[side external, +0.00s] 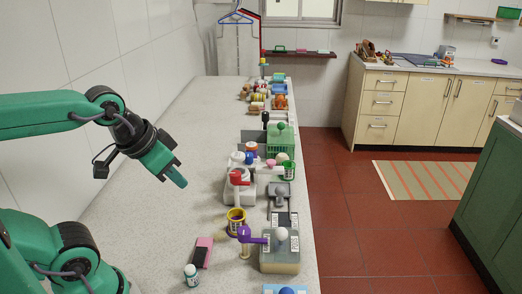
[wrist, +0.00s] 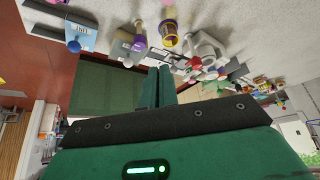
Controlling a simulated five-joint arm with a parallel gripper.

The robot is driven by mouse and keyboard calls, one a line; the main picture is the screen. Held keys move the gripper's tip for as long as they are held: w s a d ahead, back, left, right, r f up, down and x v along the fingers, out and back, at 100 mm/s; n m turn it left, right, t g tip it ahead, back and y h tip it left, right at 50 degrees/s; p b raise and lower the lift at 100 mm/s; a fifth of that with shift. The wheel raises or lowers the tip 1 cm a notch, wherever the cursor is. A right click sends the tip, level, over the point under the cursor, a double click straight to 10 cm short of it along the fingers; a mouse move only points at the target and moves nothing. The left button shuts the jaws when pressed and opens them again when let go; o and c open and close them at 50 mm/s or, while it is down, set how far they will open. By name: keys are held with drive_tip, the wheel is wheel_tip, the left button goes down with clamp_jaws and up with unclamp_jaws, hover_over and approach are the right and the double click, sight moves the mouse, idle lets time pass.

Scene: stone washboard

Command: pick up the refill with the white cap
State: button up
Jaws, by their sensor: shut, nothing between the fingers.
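My gripper (side external: 178,180) is shut and empty, held in the air above the left part of the pale counter, its teal fingers pointing down and to the right. In the wrist view its closed fingers (wrist: 160,72) stand together with nothing between them. A white rounded container with a pale top (side external: 237,159) stands right of my gripper on the counter, behind a white one with a red top (side external: 239,178). I cannot tell for certain which is the refill with the white cap.
A pink and black block (side external: 202,252) lies near the small bottle. The counter's left side is mostly clear, beside a tiled wall.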

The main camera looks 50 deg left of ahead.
drive_tip(key=o, duration=1.3)
drive_tip(key=n+g, duration=0.6)
drive_tip(key=n, duration=0.3)
hover_over(237, 155)
wheel_tip(237, 155, down, 5)
drive_tip(key=shift+s+d+r, duration=0.1)
drive_tip(key=shift+d+r, duration=0.05)
drive_tip(key=shift+r, duration=0.05)
drive_tip(key=shift+a+f, duration=0.2)
drive_tip(key=shift+f, duration=0.1)
drive_tip(key=shift+f, duration=1.2)
